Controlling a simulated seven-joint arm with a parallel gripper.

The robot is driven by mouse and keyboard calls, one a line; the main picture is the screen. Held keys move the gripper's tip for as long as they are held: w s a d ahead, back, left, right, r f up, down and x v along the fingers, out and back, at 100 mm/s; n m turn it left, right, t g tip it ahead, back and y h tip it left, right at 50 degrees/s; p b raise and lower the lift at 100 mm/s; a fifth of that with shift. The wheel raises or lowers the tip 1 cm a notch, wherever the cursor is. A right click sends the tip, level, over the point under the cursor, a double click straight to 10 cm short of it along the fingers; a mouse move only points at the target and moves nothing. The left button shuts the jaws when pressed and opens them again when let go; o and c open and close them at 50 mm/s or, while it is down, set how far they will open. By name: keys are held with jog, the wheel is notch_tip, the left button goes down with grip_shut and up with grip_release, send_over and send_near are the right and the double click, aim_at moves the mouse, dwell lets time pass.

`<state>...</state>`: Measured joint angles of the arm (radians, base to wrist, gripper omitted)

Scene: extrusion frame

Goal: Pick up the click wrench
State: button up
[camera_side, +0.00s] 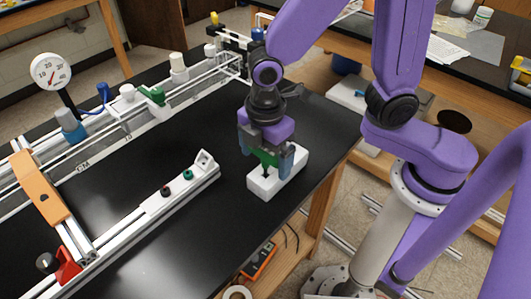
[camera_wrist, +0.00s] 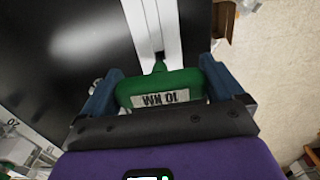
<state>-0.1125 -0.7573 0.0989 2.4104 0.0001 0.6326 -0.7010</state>
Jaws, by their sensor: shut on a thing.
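My gripper (camera_wrist: 158,88) is shut on the green body, with one blue-grey finger at each side. The wrench's narrow lower end points down at the holder, which also shows in the wrist view (camera_wrist: 148,18). I cannot tell whether its tip is still in the holder.
The holder stands near the right edge of the black table (camera_side: 140,245). A white rail with small knobs (camera_side: 180,192) lies to the left. Beyond it is an extrusion frame with an orange plate (camera_side: 36,187) and a dial gauge (camera_side: 52,71). Black tabletop between rail and holder is clear.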

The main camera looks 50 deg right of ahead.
notch_tip(320, 180, up, 10)
jog(key=shift+r, duration=0.1)
dwell(0.4)
jog(key=shift+o, duration=0.8)
jog(key=c, duration=0.4)
jog(key=shift+r, duration=3.15)
jog(key=shift+a, duration=0.1)
